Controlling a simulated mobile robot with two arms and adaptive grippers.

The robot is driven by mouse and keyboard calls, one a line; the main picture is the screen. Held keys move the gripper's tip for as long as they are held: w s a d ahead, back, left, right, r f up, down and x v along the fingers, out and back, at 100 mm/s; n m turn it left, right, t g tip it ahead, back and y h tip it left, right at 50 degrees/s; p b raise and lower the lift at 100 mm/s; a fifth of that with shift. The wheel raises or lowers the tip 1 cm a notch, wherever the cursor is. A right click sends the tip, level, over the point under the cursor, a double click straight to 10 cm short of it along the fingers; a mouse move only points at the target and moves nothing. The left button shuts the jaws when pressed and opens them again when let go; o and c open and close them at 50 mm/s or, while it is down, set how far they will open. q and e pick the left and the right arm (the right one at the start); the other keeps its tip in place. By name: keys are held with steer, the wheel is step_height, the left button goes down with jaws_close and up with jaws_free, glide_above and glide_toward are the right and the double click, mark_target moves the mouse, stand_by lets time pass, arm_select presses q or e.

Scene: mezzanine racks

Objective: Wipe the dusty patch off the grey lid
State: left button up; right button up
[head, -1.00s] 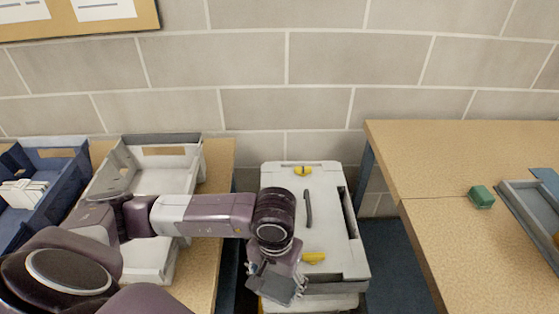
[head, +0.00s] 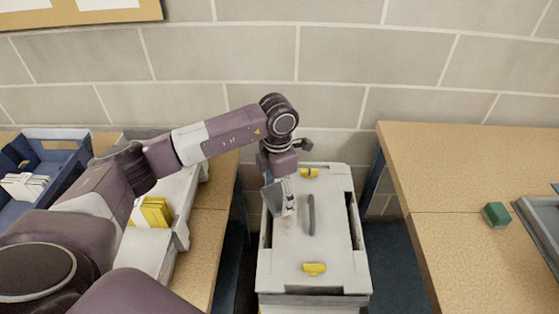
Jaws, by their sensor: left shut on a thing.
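The grey lid (head: 330,245) tops a case between the two tables. It has a dark bar handle (head: 311,215) and yellow latches at its far and near ends. My left gripper (head: 281,190) is over the lid's far left part, left of the handle. It is shut on a flat grey thing (head: 272,197), which is partly hidden and tilted; I cannot tell whether it touches the lid. A faint brownish, dusty-looking patch (head: 289,224) shows on the lid just nearer than the gripper. My right gripper is not in view.
A light grey bin (head: 181,222) with yellow items and a blue bin (head: 62,160) with white items stand on the left table. A green block (head: 496,215) and a grey tray (head: 546,232) are on the right table. The block wall is close behind the lid.

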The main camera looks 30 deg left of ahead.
mark_target(279, 187)
arm_select(q)
steer(key=w+n, duration=0.1)
steer(key=w+r+n, duration=0.1)
steer(key=n, duration=0.1)
steer(key=w+a+r+n, duration=0.1)
steer(key=n, duration=0.1)
steer(key=shift+a, duration=0.1)
steer(key=shift+w+a+r+n, duration=1)
steer(key=shift+w+n, duration=0.7)
steer(key=shift+n, duration=2)
step_height(279, 187, down, 6)
steer(key=b, duration=0.4)
steer(key=shift+d+f, duration=0.1)
steer(key=shift+f, duration=0.05)
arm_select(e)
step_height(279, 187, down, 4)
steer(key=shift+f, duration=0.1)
